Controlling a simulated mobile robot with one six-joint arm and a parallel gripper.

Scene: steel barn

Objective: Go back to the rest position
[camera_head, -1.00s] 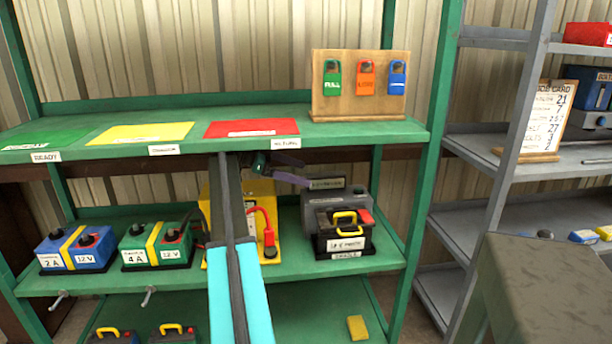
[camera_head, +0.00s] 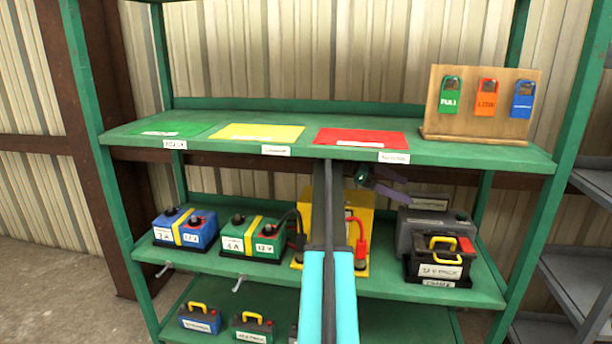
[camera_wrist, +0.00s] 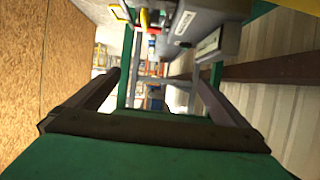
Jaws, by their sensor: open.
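My gripper (camera_head: 388,184) shows beyond the end of my arm in the head view, small and partly hidden, under the upper green shelf (camera_head: 225,147) and left of the grey charger (camera_head: 408,222). In the wrist view my gripper (camera_wrist: 158,78) has its two dark fingers wide apart with nothing held between them. A grey box with a white label (camera_wrist: 205,22) is beyond the fingers at the top of the wrist view. My arm covers part of a yellow unit (camera_head: 363,222) with a red cable.
A black battery with a yellow handle (camera_head: 438,264) stands before the charger. Red (camera_head: 362,137), yellow (camera_head: 258,132) and green (camera_head: 168,129) mats lie above, beside a wooden tag board (camera_head: 480,127). Floor (camera_head: 60,270) is clear at left.

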